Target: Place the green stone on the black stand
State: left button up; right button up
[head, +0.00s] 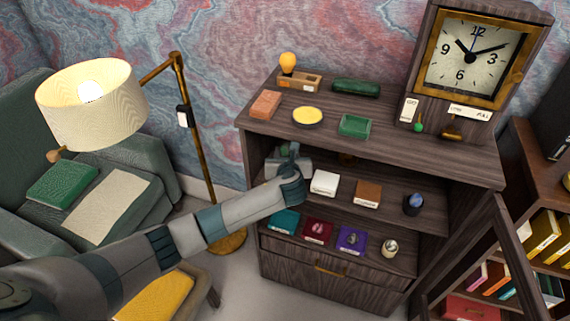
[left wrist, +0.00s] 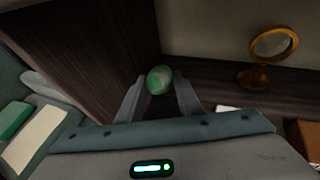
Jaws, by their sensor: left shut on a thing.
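My left gripper (head: 288,160) reaches into the left end of the cabinet's middle shelf. In the left wrist view its two fingers (left wrist: 160,92) are closed on the green stone (left wrist: 158,79), a rounded, mottled green and pale piece. The stone is hard to make out in the head view. I cannot pick out a bare black stand for certain. A small dark holder (head: 412,207) with a bluish-grey top stands at the right of the middle shelf. My right gripper is not in view.
A white box (head: 324,183) and a brown box (head: 368,194) stand on the middle shelf, right of my gripper. A round brass-framed piece (left wrist: 274,45) stands at the back. The cabinet's left wall (left wrist: 85,50) is close to my gripper. The top shelf (head: 420,150) lies above.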

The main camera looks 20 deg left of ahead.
pick_arm(q)
jog(key=shift+w+f, duration=0.1)
jog(key=shift+f, duration=1.6)
jog(key=shift+f+p, duration=0.1)
jog(key=shift+p, duration=0.2)
notch_tip(320, 180, down, 3)
jog(key=shift+r+p, duration=0.2)
jog(key=shift+p, duration=0.1)
jog(key=shift+a+f, duration=0.15)
jog(key=shift+w+f, duration=0.1)
jog(key=shift+f, duration=0.2)
jog(key=shift+f, duration=0.15)
jog(key=o, duration=1.2)
jog(key=shift+o, duration=0.2)
